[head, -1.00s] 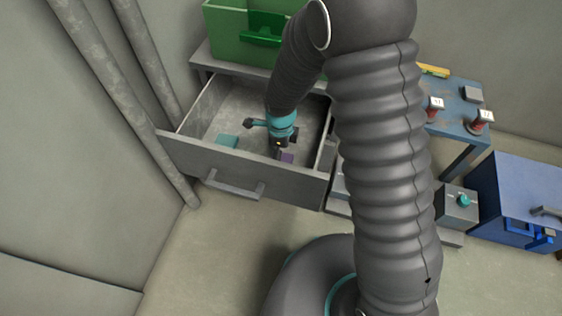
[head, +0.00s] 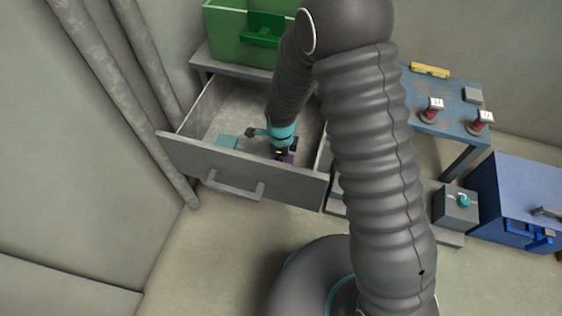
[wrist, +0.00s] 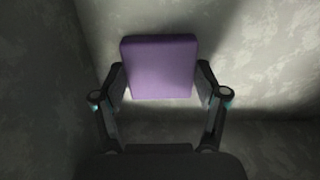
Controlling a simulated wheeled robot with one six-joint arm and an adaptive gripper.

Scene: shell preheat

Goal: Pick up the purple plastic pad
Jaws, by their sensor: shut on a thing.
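The purple pad (wrist: 160,66) is a flat block with rounded corners, and in the wrist view it sits between my two fingers. My gripper (wrist: 160,84) is shut on it, with a finger against each side. In the head view my gripper (head: 284,157) is down inside the open grey drawer (head: 200,165), near its front right. Only a small part of the pad (head: 288,159) shows there beneath the gripper. I cannot tell whether the pad is off the drawer floor.
A teal pad (head: 227,142) lies in the drawer, left of my gripper. The drawer walls surround the gripper. A green bin (head: 232,30) stands behind. To the right are a blue table (head: 450,120) with red-and-white items and a blue cabinet (head: 520,195).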

